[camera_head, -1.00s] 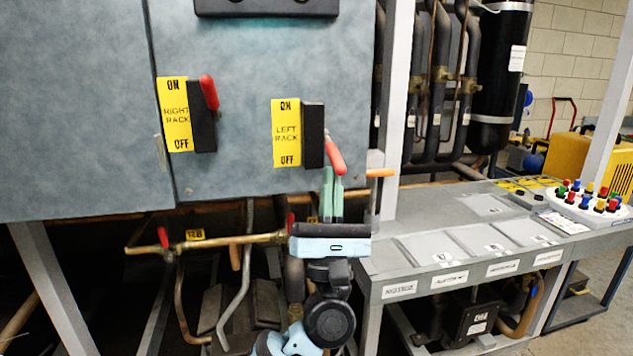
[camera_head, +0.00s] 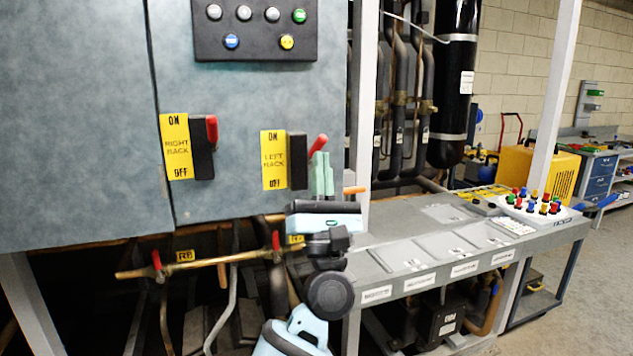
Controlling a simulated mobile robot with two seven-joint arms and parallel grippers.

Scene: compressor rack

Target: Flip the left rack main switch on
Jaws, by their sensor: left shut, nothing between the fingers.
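The left rack main switch (camera_head: 297,160) is a black box with a red handle (camera_head: 318,145) on the grey cabinet, beside a yellow LEFT RACK label (camera_head: 273,160) with ON at the top and OFF at the bottom. The handle tilts upward and out to the right, near the upper half of the box. My left gripper (camera_head: 321,160) is shut and empty. Its green fingertips are just below the handle, apparently touching its underside. My right gripper is out of view.
The right rack switch (camera_head: 201,148) is to the left, its red handle up. A button panel (camera_head: 255,28) is above. Below are a brass pipe (camera_head: 215,262) with red levers and a grey bench (camera_head: 400,262). A post (camera_head: 362,120) stands close to the right.

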